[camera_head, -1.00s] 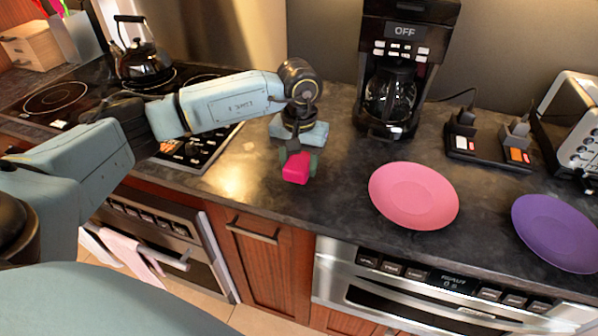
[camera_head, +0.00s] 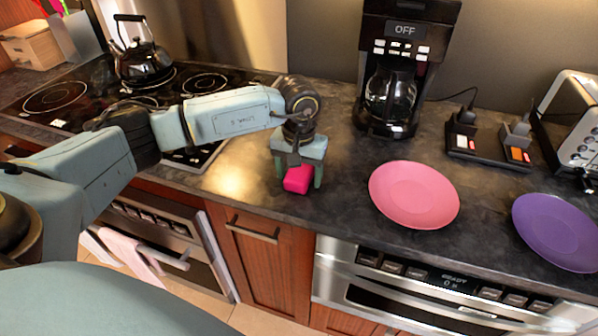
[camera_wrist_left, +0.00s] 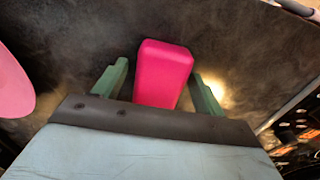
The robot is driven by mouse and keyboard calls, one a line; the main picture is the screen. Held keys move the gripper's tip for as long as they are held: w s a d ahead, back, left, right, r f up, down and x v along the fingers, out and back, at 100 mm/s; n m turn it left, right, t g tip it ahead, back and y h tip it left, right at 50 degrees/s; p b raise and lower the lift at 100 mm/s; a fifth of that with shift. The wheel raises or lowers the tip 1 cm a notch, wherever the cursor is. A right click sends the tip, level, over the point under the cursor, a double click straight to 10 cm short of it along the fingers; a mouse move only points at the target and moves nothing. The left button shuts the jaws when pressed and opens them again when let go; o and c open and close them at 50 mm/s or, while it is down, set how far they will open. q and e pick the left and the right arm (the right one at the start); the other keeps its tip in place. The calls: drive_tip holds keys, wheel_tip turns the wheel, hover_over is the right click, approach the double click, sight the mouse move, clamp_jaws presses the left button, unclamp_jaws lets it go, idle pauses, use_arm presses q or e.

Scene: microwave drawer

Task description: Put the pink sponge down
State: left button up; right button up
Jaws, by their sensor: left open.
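The pink sponge (camera_head: 297,179) is a small bright pink block on the dark countertop, left of the pink plate. My left gripper (camera_head: 299,182) is above it, pointing down, with its two green fingers spread on either side of the sponge. In the left wrist view the sponge (camera_wrist_left: 163,74) lies between the open fingers (camera_wrist_left: 160,80), with a visible gap on each side. My right gripper is not in view.
A pink plate (camera_head: 414,195) and a purple plate (camera_head: 556,232) lie to the right on the counter (camera_head: 340,215). A coffee maker (camera_head: 398,70) stands behind. The stovetop with a black kettle (camera_head: 143,60) is at the left. The counter's front edge is close to the sponge.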

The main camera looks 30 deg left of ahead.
sight(299, 172)
use_arm(q)
wheel_tip(299, 172, up, 12)
drive_tip(key=shift+r, duration=0.2)
idle(0.4)
